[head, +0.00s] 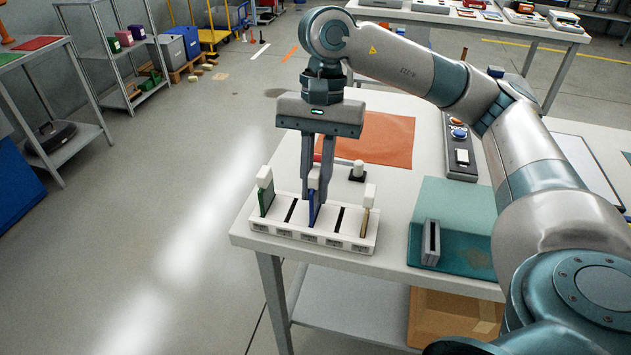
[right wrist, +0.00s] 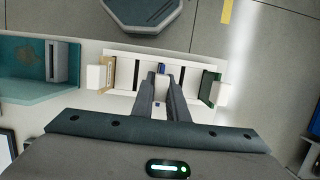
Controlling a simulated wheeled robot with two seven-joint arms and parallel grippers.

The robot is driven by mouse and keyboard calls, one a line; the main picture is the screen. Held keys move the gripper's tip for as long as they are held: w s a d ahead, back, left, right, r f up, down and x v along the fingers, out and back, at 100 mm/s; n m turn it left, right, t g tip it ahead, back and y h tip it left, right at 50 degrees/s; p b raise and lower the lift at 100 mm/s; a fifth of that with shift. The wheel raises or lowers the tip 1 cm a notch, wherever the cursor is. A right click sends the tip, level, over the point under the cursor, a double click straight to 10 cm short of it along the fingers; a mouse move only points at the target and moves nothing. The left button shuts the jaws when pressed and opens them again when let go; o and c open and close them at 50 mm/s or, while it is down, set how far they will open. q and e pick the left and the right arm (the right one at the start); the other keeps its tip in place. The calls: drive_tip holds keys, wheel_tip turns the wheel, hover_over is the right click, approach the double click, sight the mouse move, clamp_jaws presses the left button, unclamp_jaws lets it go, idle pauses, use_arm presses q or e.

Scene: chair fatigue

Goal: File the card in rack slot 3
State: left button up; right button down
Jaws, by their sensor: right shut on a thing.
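The white rack (head: 327,237) stands at the table's front left corner, with a row of slots and small labels along its front. My right gripper (head: 316,200) points down over its middle, shut on a blue card (head: 312,213) with a white top. The blue card is upright, with its lower edge at the middle slot; how deep it sits is hard to tell. A green card (head: 266,201) stands in the leftmost slot and a tan card (head: 364,222) in the rightmost. The slots on either side of the middle are empty. In the right wrist view, the rack (right wrist: 190,62) lies below the fingers.
A teal block or mat (head: 458,205) with a grey slotted holder (head: 431,243) is right of the rack. Behind are an orange mat (head: 385,138), a small black-and-white post (head: 358,172) and a button panel (head: 459,150). The table edge is close in front of the rack.

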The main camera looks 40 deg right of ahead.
drive_tip(key=shift+b+x, duration=0.75)
drive_tip(key=shift+d+f, duration=0.25)
drive_tip(key=c, duration=1.7)
unclamp_jaws()
drive_tip(key=shift+w+a+f, duration=0.1)
drive_tip(key=shift+w+a, duration=0.05)
drive_tip(key=shift+w, duration=0.1)
drive_tip(key=shift+o, duration=0.2)
drive_tip(key=shift+s+r, duration=0.15)
drive_tip(key=shift+r, duration=0.05)
drive_tip(key=shift+r, duration=0.1)
